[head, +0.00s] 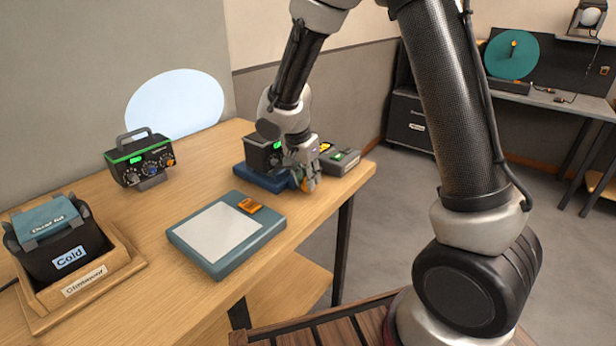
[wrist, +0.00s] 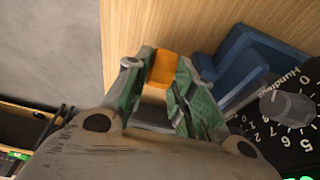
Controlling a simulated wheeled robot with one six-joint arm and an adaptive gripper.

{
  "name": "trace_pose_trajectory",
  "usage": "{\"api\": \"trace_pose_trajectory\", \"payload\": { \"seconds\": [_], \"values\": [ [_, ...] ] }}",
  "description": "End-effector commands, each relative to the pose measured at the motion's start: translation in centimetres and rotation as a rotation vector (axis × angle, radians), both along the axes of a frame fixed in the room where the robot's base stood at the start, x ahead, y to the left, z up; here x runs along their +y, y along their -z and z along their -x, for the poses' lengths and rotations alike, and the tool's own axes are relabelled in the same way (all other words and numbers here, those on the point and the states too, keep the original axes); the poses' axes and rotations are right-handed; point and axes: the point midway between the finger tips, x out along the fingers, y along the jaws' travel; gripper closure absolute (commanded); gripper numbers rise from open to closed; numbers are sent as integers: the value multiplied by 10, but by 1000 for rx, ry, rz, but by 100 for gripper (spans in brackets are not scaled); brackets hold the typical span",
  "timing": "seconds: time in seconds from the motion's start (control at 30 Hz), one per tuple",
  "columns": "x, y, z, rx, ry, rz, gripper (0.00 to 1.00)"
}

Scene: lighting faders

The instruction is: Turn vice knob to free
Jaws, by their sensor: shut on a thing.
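The blue vice (head: 258,181) stands near the right end of the wooden table. Its blue body also shows in the wrist view (wrist: 245,65), right of my fingers. An orange vice knob (wrist: 164,67) sits between my green-padded fingertips. My gripper (head: 303,180) is at the vice's right side and is shut on the knob; it also shows in the wrist view (wrist: 160,78). My fingers hide most of the knob in the head view. A black dial unit (head: 262,152) with a green display stands at the vice; in the wrist view its numbered face shows a grey dial (wrist: 287,106).
A teal pad (head: 235,262) with an orange part lies in front. A handled dial box (head: 142,158) and a wooden tray (head: 128,258) stand at left.

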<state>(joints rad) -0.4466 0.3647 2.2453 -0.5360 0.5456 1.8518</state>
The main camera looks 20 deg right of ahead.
Motion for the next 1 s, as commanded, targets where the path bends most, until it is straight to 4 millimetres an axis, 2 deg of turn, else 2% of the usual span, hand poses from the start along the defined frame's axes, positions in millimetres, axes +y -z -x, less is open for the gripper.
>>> {"api": "trace_pose_trajectory", "payload": {
  "seconds": [0.13,0.17,0.2,0.57,0.67,1.0],
  "values": [
    [0,0,0,1,0,-1,99],
    [0,0,0,1,0,-1,70],
    [0,0,0,1,0,-1,66],
    [1,-4,0,-1,0,-2,66],
    [4,-16,1,-4,1,-3,66],
    [20,-87,14,-3,0,-3,66]
  ]
}}
